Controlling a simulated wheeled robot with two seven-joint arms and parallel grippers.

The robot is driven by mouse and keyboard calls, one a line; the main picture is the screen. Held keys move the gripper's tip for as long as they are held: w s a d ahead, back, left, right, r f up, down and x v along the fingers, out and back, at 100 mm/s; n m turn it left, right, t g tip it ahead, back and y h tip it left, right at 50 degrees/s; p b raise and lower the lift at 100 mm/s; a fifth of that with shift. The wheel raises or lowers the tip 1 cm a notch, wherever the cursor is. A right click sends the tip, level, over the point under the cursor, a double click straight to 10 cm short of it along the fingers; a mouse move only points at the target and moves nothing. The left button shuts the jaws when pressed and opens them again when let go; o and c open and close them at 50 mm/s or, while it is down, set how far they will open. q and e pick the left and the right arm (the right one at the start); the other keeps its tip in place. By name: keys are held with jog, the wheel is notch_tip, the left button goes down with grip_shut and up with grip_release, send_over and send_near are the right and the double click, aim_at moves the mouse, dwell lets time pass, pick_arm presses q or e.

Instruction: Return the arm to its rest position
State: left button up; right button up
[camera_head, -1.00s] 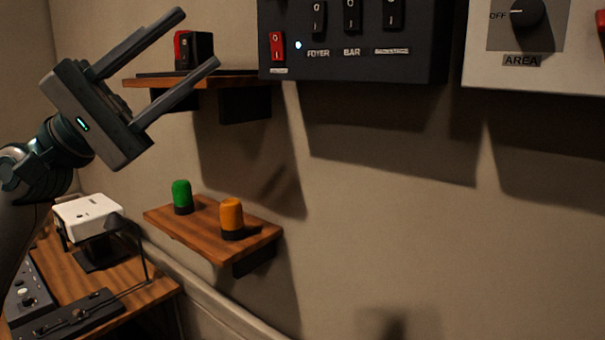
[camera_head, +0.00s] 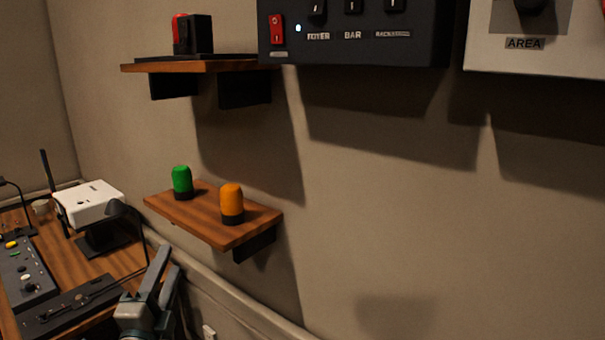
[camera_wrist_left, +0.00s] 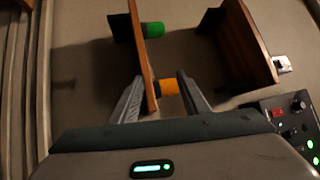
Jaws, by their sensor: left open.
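My left gripper (camera_head: 162,275) is low at the bottom left in the head view, in front of the desk's right edge and below the lower shelf. Its two fingers point up and stand apart. In the left wrist view the open fingers (camera_wrist_left: 160,100) frame the edge of the wooden shelf and the orange knob-like cap, both farther off. Nothing shows held between them. My right gripper is in neither view.
The lower shelf (camera_head: 190,226) carries a green cap (camera_head: 182,181) and an orange cap (camera_head: 232,202). An upper shelf (camera_head: 185,67) holds a red and black switch (camera_head: 192,34). A wooden desk (camera_head: 135,264) bears a white box (camera_head: 88,203) and a control panel (camera_head: 27,272). A switch box (camera_head: 350,45) hangs above.

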pick_arm(q)
jog(key=s+f+n+g, duration=0.4)
jog(key=s+f, duration=0.2)
jog(key=f, duration=0.6)
jog(key=s+f+n+g, duration=0.4)
jog(key=s+f, duration=0.2)
jog(key=f, duration=0.6)
jog(key=s+d+f+n+g, duration=0.1)
jog(key=s+f+n+g, duration=0.15)
jog(key=s+f, duration=0.4)
jog(key=s+d+f+n+g+h, duration=0.15)
jog(key=s+f+g, duration=0.25)
jog(key=s, duration=0.6)
jog(key=s+d+f+n+g+y, duration=0.1)
jog(key=s+d+f+n+g, duration=0.15)
jog(key=s+f, duration=0.45)
notch_tip(320, 180, down, 26)
jog(key=s+g, duration=0.1)
jog(key=s, duration=0.1)
jog(key=s+a+f, duration=0.2)
jog(key=s+f, duration=0.6)
jog(key=s, duration=0.1)
jog(key=s+a+f+g, duration=0.1)
jog(key=s+a+f, duration=0.1)
jog(key=s+f, duration=0.7)
jog(key=shift+s+f+g, duration=0.2)
jog(key=shift+f+g, duration=0.05)
jog(key=shift+g, duration=0.05)
